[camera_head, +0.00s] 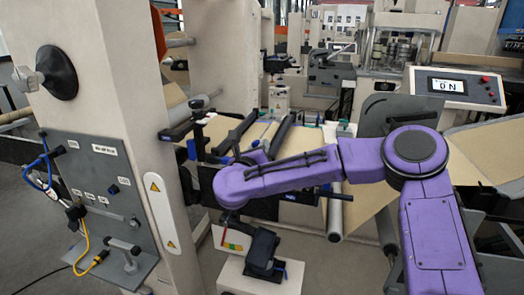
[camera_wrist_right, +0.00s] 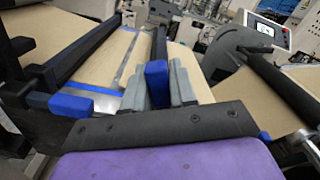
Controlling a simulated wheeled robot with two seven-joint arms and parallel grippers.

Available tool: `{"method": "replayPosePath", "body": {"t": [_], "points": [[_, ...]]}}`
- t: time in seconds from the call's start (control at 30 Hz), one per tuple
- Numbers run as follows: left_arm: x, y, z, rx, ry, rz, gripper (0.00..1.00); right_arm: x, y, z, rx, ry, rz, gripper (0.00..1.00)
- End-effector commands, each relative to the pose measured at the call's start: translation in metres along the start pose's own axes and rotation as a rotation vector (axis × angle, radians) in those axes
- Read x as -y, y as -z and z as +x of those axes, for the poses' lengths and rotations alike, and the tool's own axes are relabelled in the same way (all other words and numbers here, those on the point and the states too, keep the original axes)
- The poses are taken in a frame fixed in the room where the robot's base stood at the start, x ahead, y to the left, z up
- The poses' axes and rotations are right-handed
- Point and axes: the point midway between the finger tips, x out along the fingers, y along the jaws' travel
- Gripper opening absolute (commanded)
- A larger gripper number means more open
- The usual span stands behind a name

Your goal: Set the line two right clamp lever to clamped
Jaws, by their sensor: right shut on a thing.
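My right gripper (camera_wrist_right: 158,90) shows in the right wrist view with its grey fingers closed around a blue lever handle (camera_wrist_right: 157,74). The handle stands between the fingers, near a dark bar over the tan web (camera_wrist_right: 108,52). I take it for the clamp lever; no label on it is readable. In the head view my purple right arm reaches left across the machine, and the right gripper (camera_head: 236,160) is mostly hidden at the end of the wrist. The lever's base and exact angle are hidden. My left gripper is not in view.
A beige column (camera_head: 110,90) with a grey panel (camera_head: 95,190) stands close on the left. A control display (camera_head: 455,86) is at the right. A black device (camera_head: 262,250) sits on a white block below my arm. Rollers and frame bars surround the web.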

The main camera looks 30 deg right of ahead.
Motion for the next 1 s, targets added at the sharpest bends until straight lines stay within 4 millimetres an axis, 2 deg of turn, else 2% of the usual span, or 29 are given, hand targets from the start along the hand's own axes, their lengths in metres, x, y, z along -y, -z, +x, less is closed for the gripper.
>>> {"method": "replayPosePath", "body": {"t": [0.4,1.0], "points": [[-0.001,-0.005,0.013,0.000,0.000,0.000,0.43,-0.025,0.006,-0.001,0.002,0.000,-0.398,0.00],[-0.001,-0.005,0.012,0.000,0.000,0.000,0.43,-0.050,0.025,-0.001,0.002,-0.001,-0.931,0.00]]}}
